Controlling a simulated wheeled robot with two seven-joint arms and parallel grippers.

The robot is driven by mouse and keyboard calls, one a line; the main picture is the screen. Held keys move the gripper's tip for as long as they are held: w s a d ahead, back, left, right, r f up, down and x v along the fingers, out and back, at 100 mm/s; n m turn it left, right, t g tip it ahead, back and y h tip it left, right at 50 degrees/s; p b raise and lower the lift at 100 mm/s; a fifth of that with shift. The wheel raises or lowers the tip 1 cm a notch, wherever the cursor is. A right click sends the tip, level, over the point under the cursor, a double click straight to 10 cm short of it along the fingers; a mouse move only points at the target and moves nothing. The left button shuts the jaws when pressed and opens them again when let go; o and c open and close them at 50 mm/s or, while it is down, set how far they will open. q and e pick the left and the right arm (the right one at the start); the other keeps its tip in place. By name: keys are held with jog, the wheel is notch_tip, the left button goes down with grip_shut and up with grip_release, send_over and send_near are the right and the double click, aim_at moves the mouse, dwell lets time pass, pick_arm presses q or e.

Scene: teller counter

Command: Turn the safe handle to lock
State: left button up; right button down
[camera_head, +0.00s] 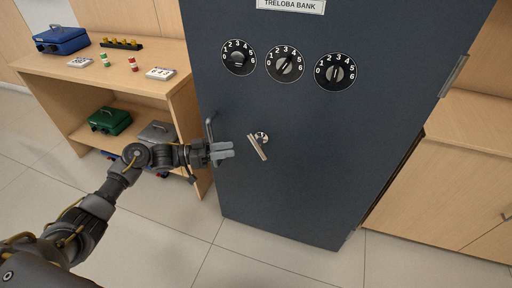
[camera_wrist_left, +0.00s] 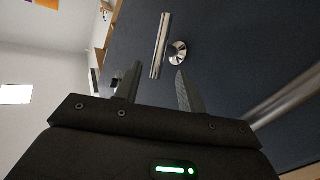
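The dark blue-grey safe door (camera_head: 300,200) fills the middle of the head view. Its safe handle (camera_head: 257,147) is a short silver bar on a round hub, tilted with its top to the left. In the left wrist view the handle (camera_wrist_left: 161,45) lies ahead of the fingertips, with its hub to the right of the bar. My left gripper (camera_head: 231,150) is just left of the handle in the head view. In the left wrist view the gripper (camera_wrist_left: 158,82) has its fingers apart with nothing between them. It looks clear of the handle. My right gripper is not in view.
A fixed vertical pull bar (camera_head: 210,130) stands close by my left gripper; it shows large in the left wrist view (camera_wrist_left: 285,100). Three numbered dials (camera_head: 285,64) sit above the handle. A wooden shelf unit (camera_head: 150,50) with cash boxes stands left, a wooden cabinet (camera_head: 450,190) right.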

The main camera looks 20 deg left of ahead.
aim_at(256, 146)
pick_arm(q)
jog(key=x, duration=1)
jog(key=shift+w+d, duration=0.1)
jog(key=shift+w, duration=0.05)
jog(key=shift+f, duration=0.1)
grip_shut()
